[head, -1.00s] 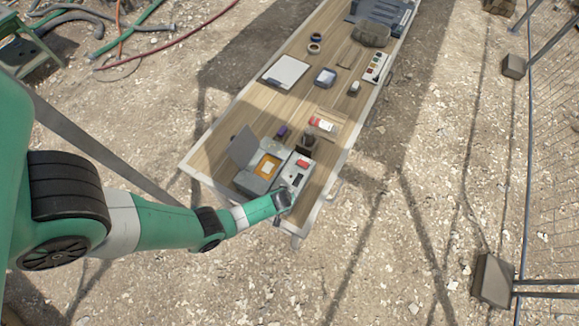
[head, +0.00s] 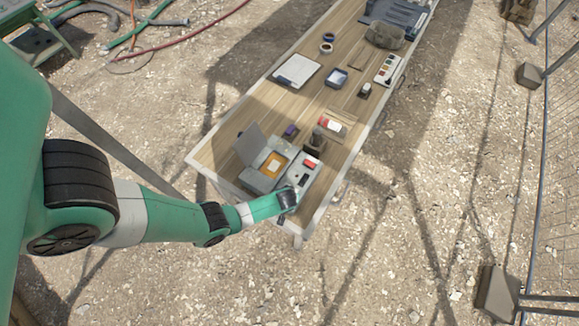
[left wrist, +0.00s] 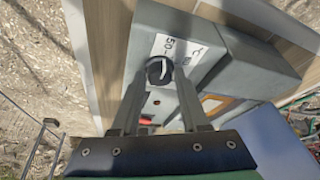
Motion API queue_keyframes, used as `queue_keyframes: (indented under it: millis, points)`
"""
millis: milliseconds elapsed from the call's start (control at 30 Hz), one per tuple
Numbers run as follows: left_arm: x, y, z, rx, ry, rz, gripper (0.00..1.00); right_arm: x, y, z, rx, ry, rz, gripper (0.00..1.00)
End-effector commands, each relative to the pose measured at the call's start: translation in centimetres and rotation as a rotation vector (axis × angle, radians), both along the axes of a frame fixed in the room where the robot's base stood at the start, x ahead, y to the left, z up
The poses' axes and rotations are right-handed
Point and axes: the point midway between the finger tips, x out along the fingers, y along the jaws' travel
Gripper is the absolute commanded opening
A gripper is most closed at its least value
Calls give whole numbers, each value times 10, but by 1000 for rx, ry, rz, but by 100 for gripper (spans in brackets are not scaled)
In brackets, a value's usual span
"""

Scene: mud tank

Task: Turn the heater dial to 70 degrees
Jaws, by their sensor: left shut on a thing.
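The heater box (head: 303,172) is a grey case with a red part on top, at the near end of the table in the head view. In the left wrist view its dial (left wrist: 159,70) is a round black knob with a white pointer mark. A white scale label (left wrist: 178,48) with "50" and "°C" lies just beyond it. My left gripper (head: 287,199) is at the near end of the box. In the left wrist view its fingers (left wrist: 159,76) are shut on the dial, one on each side. The pointer's exact reading is hard to tell. My right gripper is not in view.
A grey case with an open lid (head: 250,143) and an orange panel (head: 273,163) stands left of the heater. A dark object (head: 317,139) and a red-and-white item (head: 331,125) lie behind it. A clipboard (head: 297,70) lies farther back on the table (head: 222,135).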

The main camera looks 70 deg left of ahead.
Motion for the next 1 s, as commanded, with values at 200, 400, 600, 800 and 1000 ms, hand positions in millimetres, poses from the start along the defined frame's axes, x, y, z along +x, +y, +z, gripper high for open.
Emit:
queue_keyframes:
  millis: [200,400,600,800,1000]
  points:
    - [-1,0,0,0,1,-33,0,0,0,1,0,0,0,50]
    - [-2,1,0,-1,1,-127,0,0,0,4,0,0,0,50]
    - [-3,2,1,-1,1,-283,0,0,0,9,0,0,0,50]
    - [-4,3,0,-2,-1,-468,0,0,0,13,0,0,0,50]
    - [-4,4,0,-2,-2,-656,0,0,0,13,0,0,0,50]
